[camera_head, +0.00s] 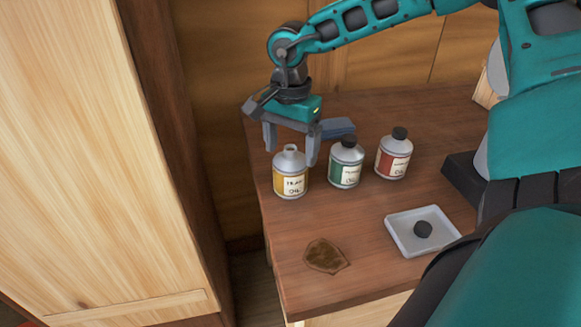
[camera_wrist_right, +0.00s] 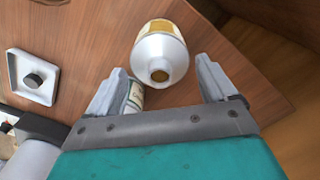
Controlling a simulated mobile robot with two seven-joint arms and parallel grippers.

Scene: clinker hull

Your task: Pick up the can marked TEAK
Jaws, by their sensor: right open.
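The can with a yellow label (camera_head: 291,178), whose lettering looks like TEAK OIL, stands upright near the left edge of the bench. Its neck is open, with no cap on it. My right gripper (camera_head: 290,155) is open and points down above this can, with its fingers on either side of the can's top. In the right wrist view the can (camera_wrist_right: 160,48) shows between and just beyond the fingertips (camera_wrist_right: 162,68), and I see no clear contact. My left gripper is not in view.
A green-labelled can (camera_head: 346,165) and a red-labelled can (camera_head: 393,157), both black-capped, stand to the right. A white tray (camera_head: 394,231) holds a black cap (camera_head: 423,229). A brown patch (camera_head: 326,256) lies near the front. A blue-grey block (camera_head: 337,128) lies behind.

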